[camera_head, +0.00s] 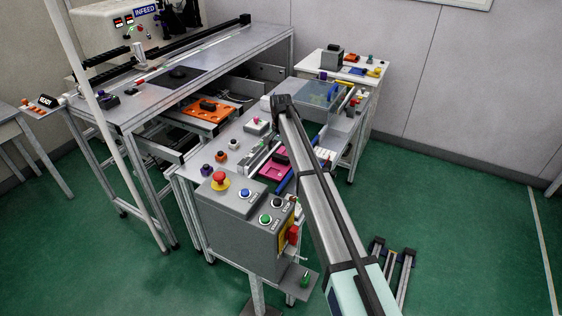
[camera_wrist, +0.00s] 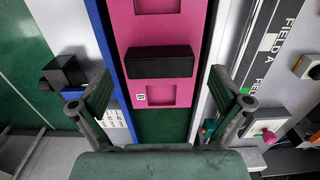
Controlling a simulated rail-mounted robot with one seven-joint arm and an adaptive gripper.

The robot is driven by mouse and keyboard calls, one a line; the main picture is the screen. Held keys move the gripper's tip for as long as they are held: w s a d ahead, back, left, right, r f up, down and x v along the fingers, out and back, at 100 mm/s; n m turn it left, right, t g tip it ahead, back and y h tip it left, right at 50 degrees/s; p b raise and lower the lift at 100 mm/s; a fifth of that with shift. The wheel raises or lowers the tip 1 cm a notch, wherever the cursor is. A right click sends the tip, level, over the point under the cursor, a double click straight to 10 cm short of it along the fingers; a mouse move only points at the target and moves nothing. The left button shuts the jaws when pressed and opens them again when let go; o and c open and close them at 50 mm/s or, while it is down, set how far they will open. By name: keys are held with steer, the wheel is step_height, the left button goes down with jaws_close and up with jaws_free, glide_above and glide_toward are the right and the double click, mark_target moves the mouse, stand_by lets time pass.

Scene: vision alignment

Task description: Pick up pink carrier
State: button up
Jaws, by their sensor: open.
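The pink carrier (camera_wrist: 158,32) lies in the middle of the wrist view, a flat plate with square recesses and a black block (camera_wrist: 160,62) across it. In the head view the pink carrier (camera_head: 272,171) shows partly on the workbench, with my arm covering some of it. My gripper (camera_wrist: 160,97) is open and empty, with one finger on each side of the carrier's near part in the picture. It appears above the carrier; I cannot tell whether it touches. In the head view my arm hides the gripper.
A blue rail (camera_wrist: 101,50) runs along the carrier's left side. A strip marked FIELD A (camera_wrist: 272,50) lies to the right. A grey control box (camera_head: 245,225) with a red stop button stands at the bench's front. An orange carrier (camera_head: 208,110) lies farther left. Green floor is open at right.

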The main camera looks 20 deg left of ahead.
steer(key=shift+f, duration=1.3)
steer(key=c, duration=1.4)
steer(key=shift+r, duration=0.2)
step_height(320, 180, up, 20)
steer(key=b, duration=0.4)
steer(key=shift+f, duration=0.15)
step_height(320, 180, up, 10)
steer(key=p, duration=0.5)
glide_above(281, 156)
